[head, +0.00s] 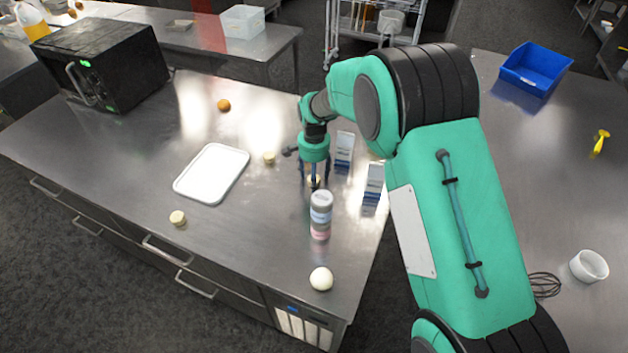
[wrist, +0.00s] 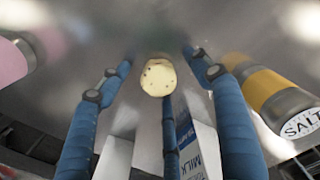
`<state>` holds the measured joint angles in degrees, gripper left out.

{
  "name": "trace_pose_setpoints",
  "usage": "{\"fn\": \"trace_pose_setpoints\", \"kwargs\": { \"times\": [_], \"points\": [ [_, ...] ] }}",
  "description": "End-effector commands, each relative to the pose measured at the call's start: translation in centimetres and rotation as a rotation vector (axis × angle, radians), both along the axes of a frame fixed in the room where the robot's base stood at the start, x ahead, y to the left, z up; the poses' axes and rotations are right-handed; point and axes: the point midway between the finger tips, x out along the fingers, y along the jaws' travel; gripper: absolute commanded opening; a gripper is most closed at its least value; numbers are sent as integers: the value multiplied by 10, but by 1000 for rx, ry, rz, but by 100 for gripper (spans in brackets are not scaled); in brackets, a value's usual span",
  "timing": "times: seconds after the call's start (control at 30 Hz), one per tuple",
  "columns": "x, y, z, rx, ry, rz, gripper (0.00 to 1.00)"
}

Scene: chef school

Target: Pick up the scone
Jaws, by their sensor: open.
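A small pale round scone (head: 314,181) lies on the steel counter under my gripper (head: 316,183), partly hidden by the fingers in the head view. In the wrist view the scone (wrist: 158,77) shows whole, with dark specks, between the blue fingers of my gripper (wrist: 157,62). The gripper points down and is open, with fingers spread on both sides of the scone and a third finger below it in the picture. Whether any finger touches it I cannot tell. Two similar pale pieces lie elsewhere, one near the tray (head: 269,158) and one near the counter's front edge (head: 178,217).
Close by stand a shaker (head: 321,203) and milk cartons (head: 344,148) (head: 375,180). A yellow-banded salt container (wrist: 270,92) is right in the wrist view, a pink one (wrist: 28,52) left. A white tray (head: 188,192), white ball (head: 321,279) and orange fruit (head: 224,105) are farther off.

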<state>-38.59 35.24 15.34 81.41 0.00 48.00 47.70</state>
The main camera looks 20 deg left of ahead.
Motion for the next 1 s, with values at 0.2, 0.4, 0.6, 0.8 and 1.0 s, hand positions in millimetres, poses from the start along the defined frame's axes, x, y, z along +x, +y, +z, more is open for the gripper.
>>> {"fn": "trace_pose_setpoints", "kwargs": {
  "times": [0.2, 0.4, 0.6, 0.8, 1.0],
  "points": [
    [0, 0, 0, 0, 0, 0, 24],
    [0, 0, 0, 0, 0, 0, 15],
    [0, 0, 2, 0, 0, 0, 15],
    [0, 0, 17, 1, -1, 0, 15],
    [1, 1, 46, 2, -2, 0, 15]
  ]
}}
